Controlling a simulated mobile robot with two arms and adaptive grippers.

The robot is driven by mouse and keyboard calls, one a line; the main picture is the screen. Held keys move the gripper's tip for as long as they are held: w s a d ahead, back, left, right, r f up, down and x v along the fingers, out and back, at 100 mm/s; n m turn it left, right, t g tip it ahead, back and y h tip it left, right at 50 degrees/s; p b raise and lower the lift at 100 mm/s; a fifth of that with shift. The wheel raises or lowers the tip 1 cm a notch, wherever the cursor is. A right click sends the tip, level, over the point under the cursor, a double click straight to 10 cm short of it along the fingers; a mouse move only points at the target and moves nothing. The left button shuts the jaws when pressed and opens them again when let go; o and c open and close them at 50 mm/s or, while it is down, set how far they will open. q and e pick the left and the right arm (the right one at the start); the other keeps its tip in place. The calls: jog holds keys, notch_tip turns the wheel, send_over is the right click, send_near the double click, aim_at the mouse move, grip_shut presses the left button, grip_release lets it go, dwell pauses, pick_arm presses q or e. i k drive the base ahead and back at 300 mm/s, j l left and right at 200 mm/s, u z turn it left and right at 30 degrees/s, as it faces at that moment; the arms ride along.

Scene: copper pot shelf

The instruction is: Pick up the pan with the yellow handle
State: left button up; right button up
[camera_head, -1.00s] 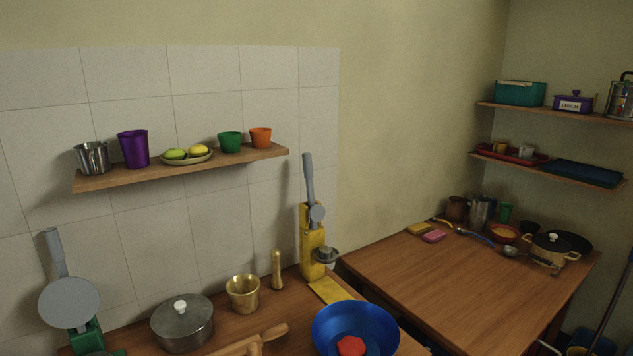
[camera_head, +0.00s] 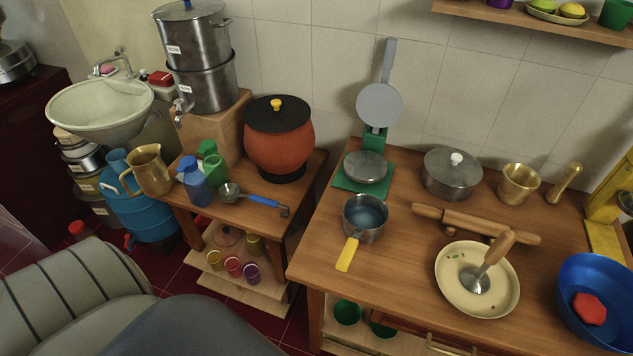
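A small grey metal pan (camera_head: 367,222) with a flat yellow handle (camera_head: 347,254) stands on the wooden table (camera_head: 400,278), near its left front part. The handle points toward the front left edge. Neither of my grippers shows in the head view.
A green-based tortilla press (camera_head: 375,140) stands behind the pan, and a lidded grey pot (camera_head: 452,173) is behind it to the right. A rolling pin (camera_head: 476,224), a cream plate with a masher (camera_head: 477,279) and a blue bowl (camera_head: 597,300) lie to the right. The table's front left is clear.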

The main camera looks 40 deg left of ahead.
aim_at(365, 216)
jog(key=u, duration=0.7)
jog(key=z, duration=1.65)
jog(key=u, duration=1.65)
